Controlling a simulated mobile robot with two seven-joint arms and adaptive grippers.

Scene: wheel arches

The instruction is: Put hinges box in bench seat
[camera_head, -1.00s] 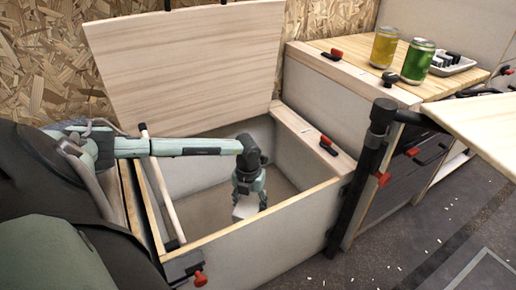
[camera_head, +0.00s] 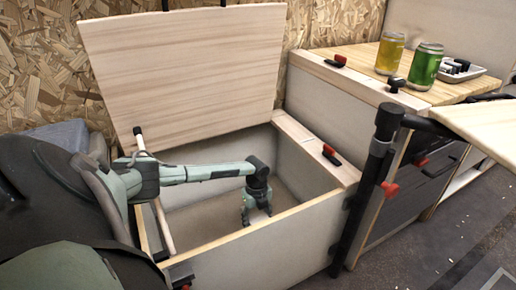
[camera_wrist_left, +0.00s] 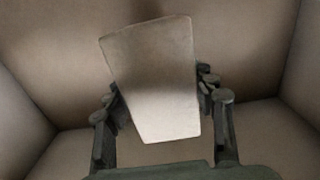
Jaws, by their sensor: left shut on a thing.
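The bench seat (camera_head: 262,246) is an open box with pale walls, and its wooden lid (camera_head: 185,78) is raised against the back. My left arm reaches over its left side, and my left gripper (camera_head: 257,217) is down inside, near the floor of the compartment. In the left wrist view, the hinges box (camera_wrist_left: 158,85) is a plain pale block, slightly tilted between the two fingers, which are shut on it. Whether it touches the floor, I cannot tell. In the head view the box is mostly hidden by the gripper. My right gripper is not in view.
To the right, a wooden counter (camera_head: 360,64) carries a yellow can (camera_head: 389,54), a green can (camera_head: 425,66) and a white tray (camera_head: 475,78). A black post (camera_head: 366,185) stands at the seat's front right corner. The compartment around my gripper looks clear.

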